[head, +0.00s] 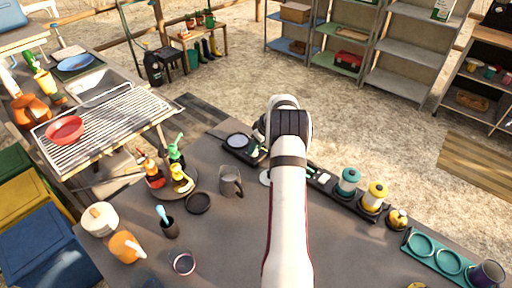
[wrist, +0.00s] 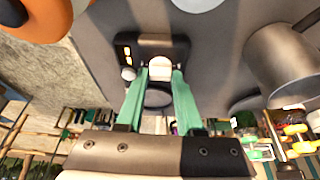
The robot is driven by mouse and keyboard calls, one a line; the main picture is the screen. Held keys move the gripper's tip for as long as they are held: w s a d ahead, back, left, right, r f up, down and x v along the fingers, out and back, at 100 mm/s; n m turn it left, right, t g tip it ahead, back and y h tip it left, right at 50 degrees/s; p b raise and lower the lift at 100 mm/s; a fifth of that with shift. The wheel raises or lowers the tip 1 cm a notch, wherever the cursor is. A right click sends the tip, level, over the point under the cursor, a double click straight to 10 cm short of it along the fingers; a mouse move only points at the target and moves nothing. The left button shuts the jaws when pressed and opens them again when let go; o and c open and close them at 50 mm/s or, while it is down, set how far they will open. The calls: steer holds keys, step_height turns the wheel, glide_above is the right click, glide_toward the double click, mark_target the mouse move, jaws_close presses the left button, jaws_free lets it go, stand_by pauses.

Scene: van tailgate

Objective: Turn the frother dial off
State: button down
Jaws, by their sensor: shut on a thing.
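The frother base (head: 226,133) is a dark slab on the grey counter, with a round pale pad, partly hidden by my arm in the head view. In the wrist view its dark panel (wrist: 180,45) carries a pale dial (wrist: 160,68), small lit marks at the left and a small white knob below them. My gripper (wrist: 161,75) has its two green fingers on either side of the dial, shut on it. The dial's exact setting cannot be told.
A grey metal pitcher (head: 230,183) stands near the base, left of my arm; it also shows in the wrist view (wrist: 285,62). A round tray of bottles (head: 160,190) is further left. Several canisters (head: 348,183) stand in a dark rack to the right.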

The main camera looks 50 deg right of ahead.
steer(key=c, duration=0.5)
jaws_free()
steer(key=shift+c, duration=0.2)
steer(key=v, duration=1.5)
steer(key=shift+r, duration=0.4)
steer(key=shift+s, duration=0.1)
